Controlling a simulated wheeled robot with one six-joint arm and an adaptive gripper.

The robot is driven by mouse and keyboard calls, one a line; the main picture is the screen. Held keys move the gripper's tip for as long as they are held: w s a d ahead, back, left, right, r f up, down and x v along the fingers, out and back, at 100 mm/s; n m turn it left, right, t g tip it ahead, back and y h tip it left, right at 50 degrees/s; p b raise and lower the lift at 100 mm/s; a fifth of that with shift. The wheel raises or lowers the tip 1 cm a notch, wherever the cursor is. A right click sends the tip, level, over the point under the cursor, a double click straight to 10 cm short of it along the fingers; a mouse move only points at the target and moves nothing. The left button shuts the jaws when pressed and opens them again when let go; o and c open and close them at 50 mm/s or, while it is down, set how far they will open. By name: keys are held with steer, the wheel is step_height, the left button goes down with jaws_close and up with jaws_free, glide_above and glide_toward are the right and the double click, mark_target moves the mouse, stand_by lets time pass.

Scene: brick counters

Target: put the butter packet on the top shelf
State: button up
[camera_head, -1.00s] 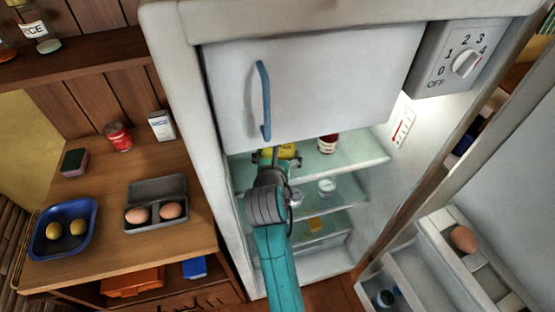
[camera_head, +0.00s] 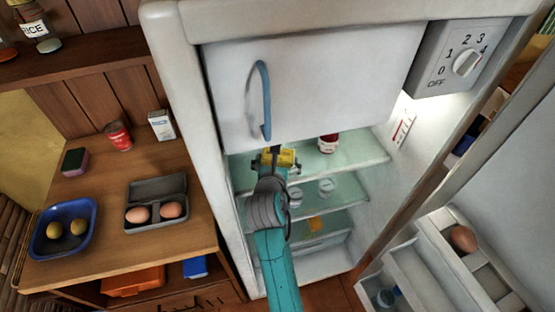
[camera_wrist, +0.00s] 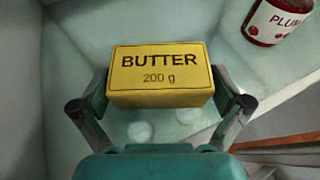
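The yellow butter packet (camera_head: 285,159) is at the top glass shelf (camera_head: 345,158) of the open fridge, near its left side. In the wrist view the packet (camera_wrist: 160,75) faces me, its lettering upright. My gripper (camera_head: 270,158) reaches into the fridge. In the wrist view its two fingers (camera_wrist: 161,82) lie against the packet's left and right ends, shut on it. I cannot tell whether the packet's underside touches the shelf.
A red plum jar (camera_head: 328,144) stands to the right on the top shelf; it also shows in the wrist view (camera_wrist: 279,20). White-lidded jars (camera_head: 326,186) stand on the shelf below. The freezer door (camera_head: 315,85) is close above my gripper. The fridge door (camera_head: 490,190) stands open at right.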

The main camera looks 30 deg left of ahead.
steer(key=shift+r, duration=0.1)
steer(key=shift+s+d+r, duration=0.1)
steer(key=shift+s+r, duration=0.05)
steer(key=shift+s, duration=0.05)
steer(key=v, duration=1.1)
steer(key=shift+s+d, duration=0.2)
